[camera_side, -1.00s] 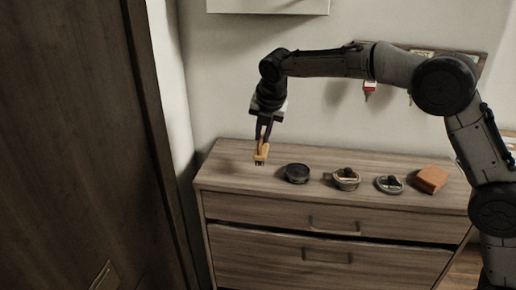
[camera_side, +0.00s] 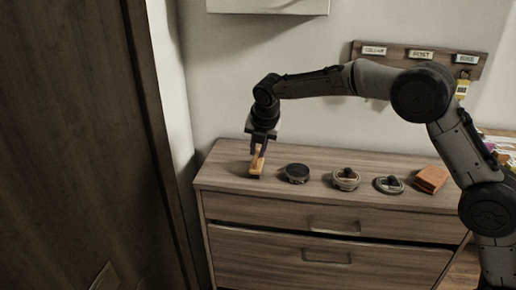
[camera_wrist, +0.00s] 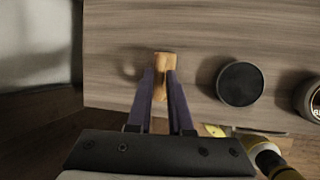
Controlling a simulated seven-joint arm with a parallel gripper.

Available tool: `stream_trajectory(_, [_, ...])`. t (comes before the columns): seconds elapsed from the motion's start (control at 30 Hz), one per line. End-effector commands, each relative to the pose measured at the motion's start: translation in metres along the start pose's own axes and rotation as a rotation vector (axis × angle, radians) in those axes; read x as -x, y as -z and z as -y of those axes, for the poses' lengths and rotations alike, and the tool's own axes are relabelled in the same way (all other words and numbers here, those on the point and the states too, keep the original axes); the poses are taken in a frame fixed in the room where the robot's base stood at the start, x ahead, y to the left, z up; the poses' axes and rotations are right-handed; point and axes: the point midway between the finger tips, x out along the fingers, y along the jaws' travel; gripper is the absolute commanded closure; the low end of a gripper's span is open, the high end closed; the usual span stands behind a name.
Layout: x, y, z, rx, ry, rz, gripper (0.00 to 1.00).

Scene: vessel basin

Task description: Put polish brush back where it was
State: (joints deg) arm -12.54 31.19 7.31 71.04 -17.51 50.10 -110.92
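The polish brush (camera_side: 257,161) has an orange-tan wooden body and stands near the left end of the dresser top, left of a round black tin. My gripper (camera_side: 258,150) is above it with the fingers pointing down. In the wrist view the brush (camera_wrist: 164,62) shows between and just beyond the two fingertips (camera_wrist: 165,75), which are close on either side of it. The lower end of the brush is at the dresser surface; whether it fully rests there is hard to tell.
On the dresser top (camera_side: 225,170), a black tin (camera_side: 297,173), two round tins with dark knobs (camera_side: 345,179) (camera_side: 389,185) and an orange-brown block (camera_side: 431,179) stand in a row to the right. A labelled hook rack (camera_side: 420,55) hangs on the wall behind.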

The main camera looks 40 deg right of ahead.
Motion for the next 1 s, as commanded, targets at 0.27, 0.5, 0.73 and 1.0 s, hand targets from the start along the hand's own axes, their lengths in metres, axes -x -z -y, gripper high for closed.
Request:
stream_trajectory(0.27, [0.0, 0.0, 0.0, 0.0, 0.0, 0.0, 0.57])
stream_trajectory(0.5, [0.006, -0.001, -0.001, -0.001, -0.001, 0.0, 0.57])
stream_trajectory(0.73, [0.045, -0.002, -0.002, 0.0, -0.004, 0.002, 0.57])
stream_trajectory(1.0, [0.098, -0.001, -0.001, 0.001, -0.003, 0.001, 0.57])
